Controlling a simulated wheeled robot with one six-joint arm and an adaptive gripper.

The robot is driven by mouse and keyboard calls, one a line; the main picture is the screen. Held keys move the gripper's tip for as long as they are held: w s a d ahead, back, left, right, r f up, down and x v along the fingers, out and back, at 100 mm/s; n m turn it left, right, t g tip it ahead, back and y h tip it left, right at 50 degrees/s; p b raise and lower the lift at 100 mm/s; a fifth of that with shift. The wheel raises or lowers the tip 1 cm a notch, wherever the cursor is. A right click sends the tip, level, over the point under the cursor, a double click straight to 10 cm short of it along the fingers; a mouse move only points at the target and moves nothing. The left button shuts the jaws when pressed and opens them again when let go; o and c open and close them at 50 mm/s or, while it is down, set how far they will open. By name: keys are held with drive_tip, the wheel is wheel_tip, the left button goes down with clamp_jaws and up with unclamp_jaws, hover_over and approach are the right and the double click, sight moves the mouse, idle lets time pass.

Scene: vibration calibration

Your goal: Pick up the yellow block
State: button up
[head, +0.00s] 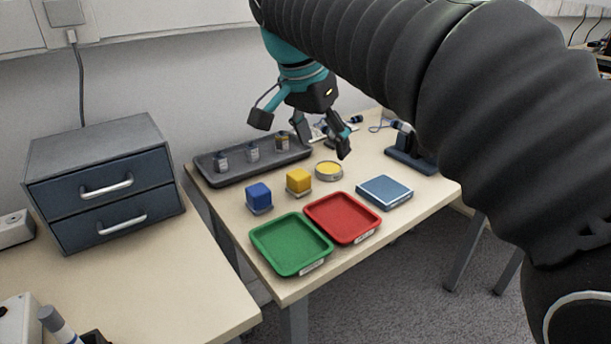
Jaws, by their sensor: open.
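The yellow block (299,180) sits on a small pale base on the table, between the blue block and a round dish. My gripper (303,136) is above the back part of the table, over the dark tray area, up and slightly right of the yellow block in the picture. Its fingers are spread apart, with nothing between them. The gripper is apart from the yellow block, which is in full view.
A blue block (259,197) stands left of the yellow one. A round yellow-topped dish (328,169) is on its right. Green (272,232) and red (345,237) trays lie in front. A dark tray (207,170) holds small bottles behind. A blue box (384,191) is at right.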

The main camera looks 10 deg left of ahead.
drive_tip(key=m, duration=0.2)
approach(297, 174)
drive_tip(key=s+a+r, duration=0.1)
drive_tip(key=r, duration=0.1)
drive_tip(key=shift+h, duration=0.3)
drive_tip(key=b+x, duration=0.1)
drive_tip(key=x, duration=0.7)
drive_tip(key=shift+s+f, duration=0.1)
drive_tip(key=shift+w+b+x, duration=0.15)
drive_tip(key=shift+b+x, duration=0.15)
drive_tip(key=shift+x, duration=1.1)
drive_tip(key=shift+w+b+x, duration=0.15)
drive_tip(key=shift+b+x, duration=0.1)
drive_tip(key=shift+x, duration=1.1)
drive_tip(key=shift+c, duration=0.3)
drive_tip(key=c, duration=1.1)
